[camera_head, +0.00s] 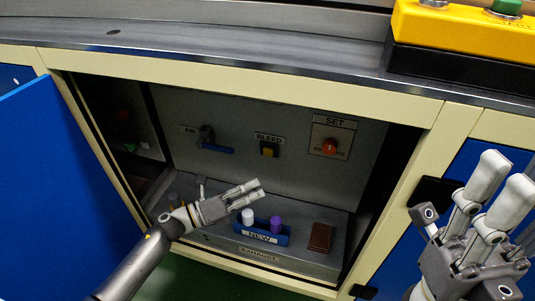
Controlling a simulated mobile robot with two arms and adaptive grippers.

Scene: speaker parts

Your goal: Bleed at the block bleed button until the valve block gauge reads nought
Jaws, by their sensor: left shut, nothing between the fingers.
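My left gripper (259,188) is shut and empty. It reaches into the cabinet, below the button in the picture and apart from it. I cannot make out a valve block gauge or its reading. My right gripper (511,167) is at the right, outside the cabinet and in front of its right side.
Below stand a blue NEW tray (262,236) with white and purple pieces, and a brown block (320,238). A blue door (62,190) hangs open at left. A yellow box (465,32) sits above.

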